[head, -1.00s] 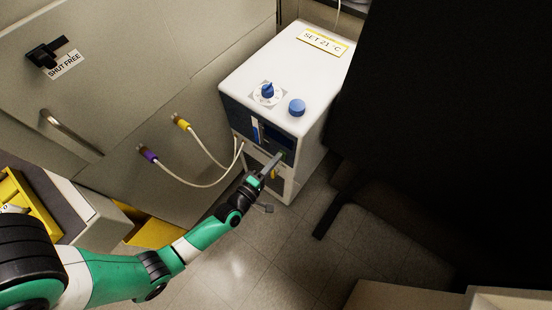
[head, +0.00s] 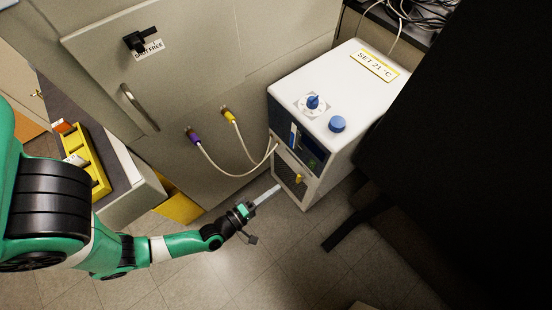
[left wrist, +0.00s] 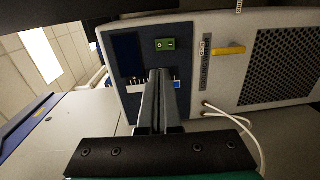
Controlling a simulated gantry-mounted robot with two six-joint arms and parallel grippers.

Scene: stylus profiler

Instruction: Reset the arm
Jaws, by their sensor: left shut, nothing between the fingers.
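My left arm (head: 185,245) reaches in from the left in the head view. Its left gripper (head: 272,192) is shut and empty, low in front of the white unit's front face and apart from it as far as I can tell. In the left wrist view the closed fingers (left wrist: 158,80) point at the unit's dark panel (left wrist: 126,52), which carries a green switch (left wrist: 165,44). The fingers hide part of that panel. The white unit (head: 340,75) has a blue dial (head: 313,102) and a blue cap (head: 337,124) on top. My right gripper is not in view.
Two hoses with a purple (head: 192,135) and a yellow connector (head: 228,116) run from the grey cabinet (head: 190,80) to the unit. A yellow bin (head: 96,165) stands left. A large black shape (head: 460,150) fills the right. Floor (head: 260,265) below the gripper is clear.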

